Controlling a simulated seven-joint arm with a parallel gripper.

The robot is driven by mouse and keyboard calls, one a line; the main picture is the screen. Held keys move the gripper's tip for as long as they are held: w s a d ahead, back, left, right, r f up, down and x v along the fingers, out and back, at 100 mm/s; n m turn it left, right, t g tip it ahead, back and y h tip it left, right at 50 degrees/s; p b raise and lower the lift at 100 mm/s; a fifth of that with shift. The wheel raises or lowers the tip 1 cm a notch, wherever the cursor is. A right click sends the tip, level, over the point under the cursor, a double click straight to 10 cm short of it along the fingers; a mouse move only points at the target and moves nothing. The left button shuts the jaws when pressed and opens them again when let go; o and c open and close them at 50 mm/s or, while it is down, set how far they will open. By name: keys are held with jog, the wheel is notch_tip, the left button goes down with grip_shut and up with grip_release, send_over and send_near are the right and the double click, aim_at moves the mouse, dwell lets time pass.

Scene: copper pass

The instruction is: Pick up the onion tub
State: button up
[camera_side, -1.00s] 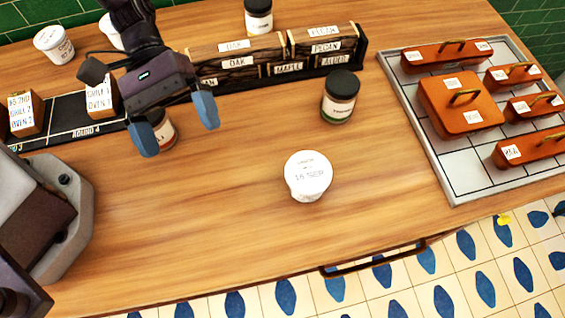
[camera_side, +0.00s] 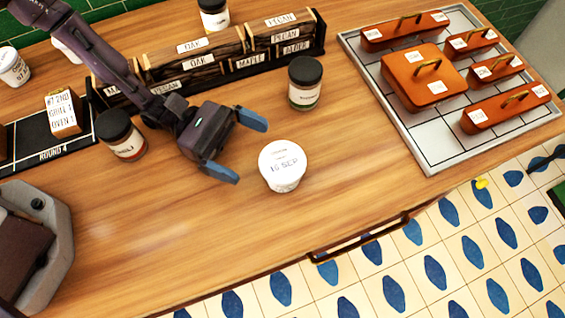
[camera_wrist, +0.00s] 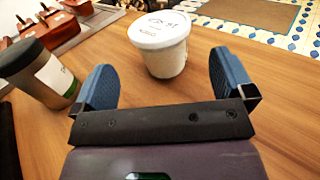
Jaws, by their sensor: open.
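A white lidded tub (camera_side: 283,167) stands upright on the wooden counter, its lid marked "16 SEP". Its smaller lettering is too small to read, so I cannot confirm that it says onion. My gripper (camera_side: 238,147) is open and empty just left of the tub, low over the counter, with its blue fingers pointing toward it. In the wrist view the tub (camera_wrist: 160,47) stands ahead, between the directions of the two fingers and beyond their tips. No contact shows.
A dark-lidded jar (camera_side: 305,84) stands behind the tub, close to one finger in the wrist view. Another dark-lidded jar (camera_side: 122,136) stands left of my gripper. A wood-block rack (camera_side: 205,62) lies behind. A tray (camera_side: 432,160) with copper lids is right. The counter before the tub is clear.

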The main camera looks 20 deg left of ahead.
aim_at(283, 163)
jog(key=d, duration=0.7)
jog(key=shift+s+d+f, duration=0.1)
jog(key=shift+s+d, duration=0.05)
jog(key=shift+d, duration=0.15)
jog(key=c, duration=0.9)
jog(key=shift+c, duration=0.2)
